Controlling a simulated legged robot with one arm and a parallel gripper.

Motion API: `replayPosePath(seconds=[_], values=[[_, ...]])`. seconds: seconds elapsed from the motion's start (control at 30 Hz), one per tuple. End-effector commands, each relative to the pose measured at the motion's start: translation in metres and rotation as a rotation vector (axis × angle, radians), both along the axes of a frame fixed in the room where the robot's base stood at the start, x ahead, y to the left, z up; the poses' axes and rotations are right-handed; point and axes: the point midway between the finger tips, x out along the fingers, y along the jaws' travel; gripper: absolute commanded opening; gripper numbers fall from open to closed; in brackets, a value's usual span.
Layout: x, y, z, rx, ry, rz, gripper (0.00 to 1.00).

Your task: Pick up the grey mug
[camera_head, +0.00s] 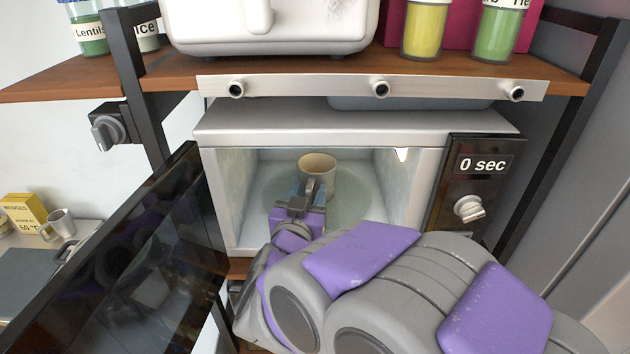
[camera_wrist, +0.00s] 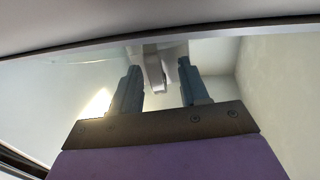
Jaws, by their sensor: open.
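A pale grey-beige mug (camera_head: 319,167) stands upright on the glass plate inside the open microwave (camera_head: 214,215). My gripper (camera_head: 306,187) reaches into the microwave and is at the near side of the mug, partly covering its lower front. In the wrist view my gripper (camera_wrist: 159,66) has its two dark fingers apart. A pale piece that looks like the mug's handle (camera_wrist: 153,80) shows between the fingers. I cannot tell whether either finger touches it.
The microwave door (camera_head: 130,250) hangs open at the left. The control panel (camera_head: 478,180) is at the right. Side walls and ceiling leave limited room around my arm. Another light mug (camera_head: 61,223) stands on a surface at the far left, beside a yellow box (camera_head: 24,214).

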Motion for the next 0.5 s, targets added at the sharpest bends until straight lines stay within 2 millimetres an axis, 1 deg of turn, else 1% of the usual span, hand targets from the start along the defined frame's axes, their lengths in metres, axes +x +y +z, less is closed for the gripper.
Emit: replayPosePath(seconds=[0.07, 0.5], values=[[-0.0001, 0.0001, -0.0002, 0.000, 0.000, 0.000, 0.45], [-0.0002, 0.0002, 0.0000, 0.000, 0.000, 0.000, 0.03]])
